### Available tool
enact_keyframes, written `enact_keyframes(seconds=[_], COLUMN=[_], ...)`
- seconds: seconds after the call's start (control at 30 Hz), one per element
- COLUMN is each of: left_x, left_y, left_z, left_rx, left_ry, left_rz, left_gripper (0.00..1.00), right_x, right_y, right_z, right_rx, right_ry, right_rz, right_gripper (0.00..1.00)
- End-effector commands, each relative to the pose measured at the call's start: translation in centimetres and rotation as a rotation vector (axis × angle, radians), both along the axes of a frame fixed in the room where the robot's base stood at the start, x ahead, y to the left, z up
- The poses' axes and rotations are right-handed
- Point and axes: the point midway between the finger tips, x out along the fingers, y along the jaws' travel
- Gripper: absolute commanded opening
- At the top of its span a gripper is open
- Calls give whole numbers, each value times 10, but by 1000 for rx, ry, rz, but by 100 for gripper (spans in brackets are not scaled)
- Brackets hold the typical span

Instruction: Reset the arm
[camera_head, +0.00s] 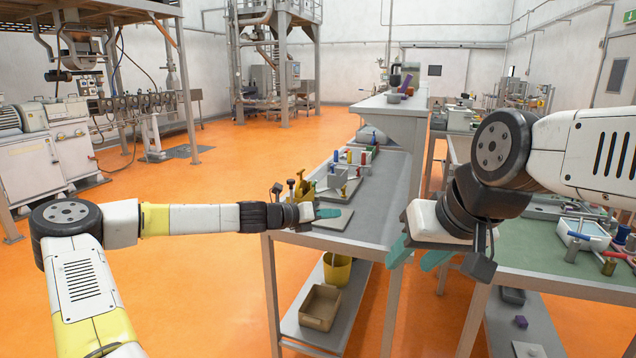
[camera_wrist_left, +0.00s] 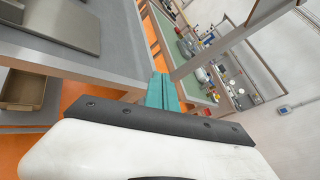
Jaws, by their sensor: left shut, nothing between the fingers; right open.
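My left arm reaches in from the left in the head view, stretched out level to the right. Its left gripper (camera_head: 328,213) is over the near end of the grey table, above a flat grey plate (camera_head: 328,219). In the left wrist view the teal fingers of the left gripper (camera_wrist_left: 163,92) are together with nothing between them. My right arm comes in from the right. Its right gripper (camera_head: 418,256) has its teal fingers spread apart and empty, in front of the gap between the two tables. Nothing is held.
The grey table (camera_head: 385,190) carries a rack of coloured-handled tools (camera_head: 345,165). Its lower shelf holds a tan bin (camera_head: 320,307) and a yellow bucket (camera_head: 337,270). A green-topped table (camera_head: 540,260) with fixtures stands at right. The orange floor (camera_head: 205,290) at front left is clear.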

Motion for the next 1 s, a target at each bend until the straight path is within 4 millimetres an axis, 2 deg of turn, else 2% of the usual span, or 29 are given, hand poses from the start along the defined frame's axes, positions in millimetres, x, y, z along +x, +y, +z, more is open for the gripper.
enact_keyframes(seconds=[0.03, 0.13, 0.23, 0.37, 0.53, 0.67, 0.87, 1.0], left_x=[-18, -52, -83, -119, -157, -183, -227, -263], left_y=[-18, -39, -48, -41, -13, 16, 65, 98], left_z=[-5, -20, -32, -41, -35, -17, 26, 60], left_rx=[120, 339, 544, 789, 1073, 1267, 1514, 1653], left_ry=[-77, -229, -381, -566, -787, -941, -1147, -1281], left_rz=[-84, -253, -422, -637, -907, -1099, -1363, -1521], left_gripper=[0, 0, 0, 0, 0, 0, 0, 0], right_x=[0, 0, 0, 0, 0, 0, 0, 0], right_y=[0, 0, 0, 0, 0, 0, 0, 0], right_z=[0, 0, 0, 0, 0, 0, 0, 0], right_rx=[0, 0, 0, 0, 0, 0, 0, 0], right_ry=[0, 0, 0, 0, 0, 0, 0, 0], right_rz=[0, 0, 0, 0, 0, 0, 0, 0], right_gripper=[45, 45, 45, 45, 45, 45, 45, 45])
